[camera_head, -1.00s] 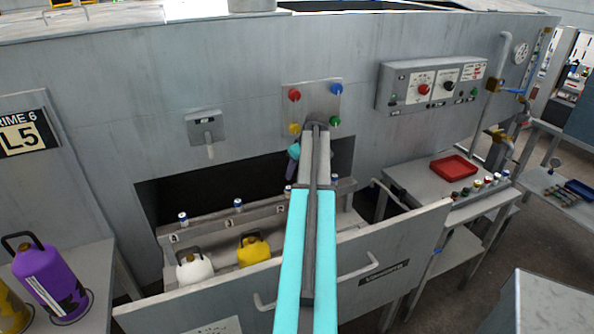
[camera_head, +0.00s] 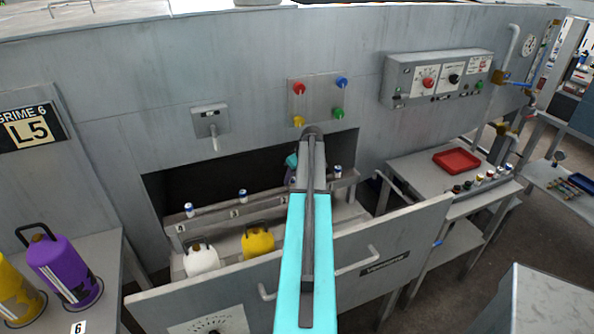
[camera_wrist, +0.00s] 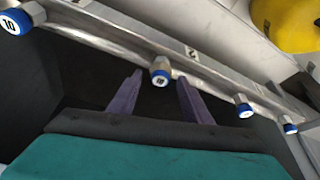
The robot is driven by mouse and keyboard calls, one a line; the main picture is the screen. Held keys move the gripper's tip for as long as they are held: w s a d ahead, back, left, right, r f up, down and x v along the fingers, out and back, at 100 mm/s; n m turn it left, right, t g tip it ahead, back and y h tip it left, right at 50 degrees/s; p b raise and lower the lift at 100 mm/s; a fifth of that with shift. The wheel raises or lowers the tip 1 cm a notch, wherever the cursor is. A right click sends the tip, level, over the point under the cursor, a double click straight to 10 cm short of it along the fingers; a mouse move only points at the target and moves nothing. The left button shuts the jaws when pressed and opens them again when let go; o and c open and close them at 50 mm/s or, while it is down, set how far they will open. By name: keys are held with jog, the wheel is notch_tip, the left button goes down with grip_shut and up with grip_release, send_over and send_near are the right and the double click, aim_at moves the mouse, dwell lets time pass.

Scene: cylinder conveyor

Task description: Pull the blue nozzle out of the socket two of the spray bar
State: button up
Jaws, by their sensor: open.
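The spray bar (camera_head: 262,203) runs across the opening of the grey machine, with blue-ringed nozzles standing in its sockets. In the wrist view, the blue nozzle (camera_wrist: 160,76) beside the label "2" on the spray bar (camera_wrist: 130,38) sits between the two purple fingers of my gripper (camera_wrist: 160,78). The fingers are open, one on each side of it, with visible gaps. The nozzle is still in its socket. In the head view, my gripper (camera_head: 291,174) is partly hidden by my arm, which also hides this nozzle.
Neighbouring nozzles stand at the left (camera_head: 189,210), at socket three (camera_head: 242,195) and at the right (camera_head: 338,171). White (camera_head: 201,259) and yellow (camera_head: 257,243) jugs stand before the bar. A grey front panel (camera_head: 400,250) and a red tray (camera_head: 457,160) are nearby.

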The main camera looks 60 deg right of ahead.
aim_at(293, 179)
jog(key=shift+p+x, duration=0.55)
jog(key=shift+x, duration=1.35)
grip_shut()
